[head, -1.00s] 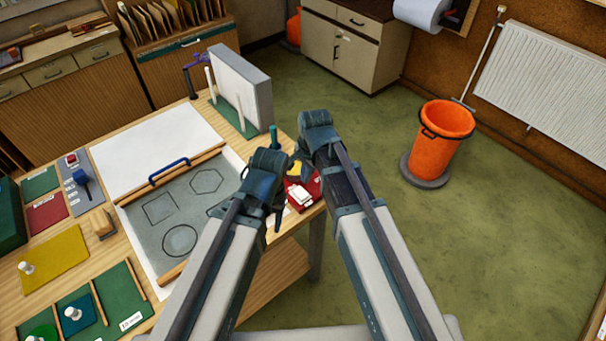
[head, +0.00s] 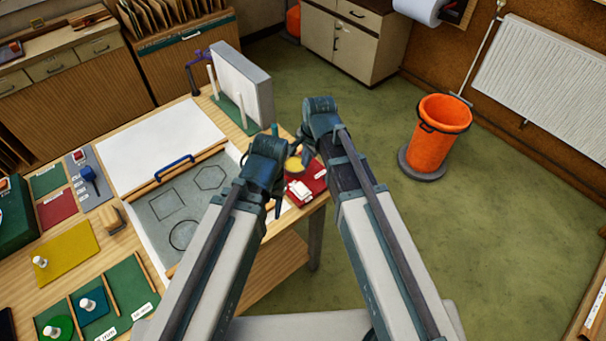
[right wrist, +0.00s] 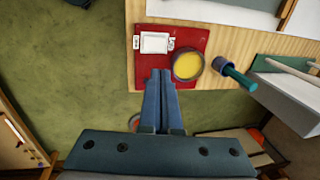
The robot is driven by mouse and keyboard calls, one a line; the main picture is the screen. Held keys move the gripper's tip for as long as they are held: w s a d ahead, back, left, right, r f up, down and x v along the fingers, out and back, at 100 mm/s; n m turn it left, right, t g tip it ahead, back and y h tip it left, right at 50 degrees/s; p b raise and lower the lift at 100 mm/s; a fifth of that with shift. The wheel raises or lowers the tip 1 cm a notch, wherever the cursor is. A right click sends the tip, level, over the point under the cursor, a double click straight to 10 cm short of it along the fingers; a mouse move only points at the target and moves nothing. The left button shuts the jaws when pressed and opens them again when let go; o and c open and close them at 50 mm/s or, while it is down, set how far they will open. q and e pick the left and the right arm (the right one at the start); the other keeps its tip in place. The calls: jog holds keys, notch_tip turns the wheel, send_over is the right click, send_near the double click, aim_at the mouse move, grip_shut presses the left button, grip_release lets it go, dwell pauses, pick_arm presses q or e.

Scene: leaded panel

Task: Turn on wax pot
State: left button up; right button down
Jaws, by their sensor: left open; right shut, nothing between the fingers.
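The wax pot is a small round pot of yellow wax (head: 294,164) on a red base (head: 314,180) at the bench's right corner; the pot also shows in the right wrist view (right wrist: 187,66). A white rocker switch (head: 299,189) with a small label sits on the same base and shows clearly in the right wrist view (right wrist: 155,43). My right gripper (head: 306,153) is shut and empty; in the right wrist view its fingertips (right wrist: 160,72) are over the red base's edge, between pot and switch. My left gripper (head: 262,205) is open and empty, left of the red base.
A teal-handled tool in a dark holder (right wrist: 236,77) stands beside the pot. A grey upright slab (head: 245,80) with white pegs is behind. The grey patterned board (head: 180,205) lies to the left. An orange bin (head: 439,130) stands on the open floor.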

aim_at(299, 187)
jog(key=shift+f, duration=0.1)
jog(key=f+b, duration=0.4)
jog(key=w+a+f+b, duration=0.1)
jog(key=f+b, duration=0.4)
jog(key=w+f+b, duration=0.1)
jog(key=f+b, duration=0.3)
jog(key=shift+a+f+b, duration=0.3)
jog(key=shift+b, duration=0.1)
jog(key=shift+w+a+f+g, duration=0.2)
jog(key=shift+w+f+g, duration=0.1)
jog(key=shift+f, duration=0.05)
jog(key=shift+s+r, duration=0.1)
jog(key=shift+s, duration=0.15)
jog(key=shift+d, duration=0.1)
jog(key=shift+s, duration=0.15)
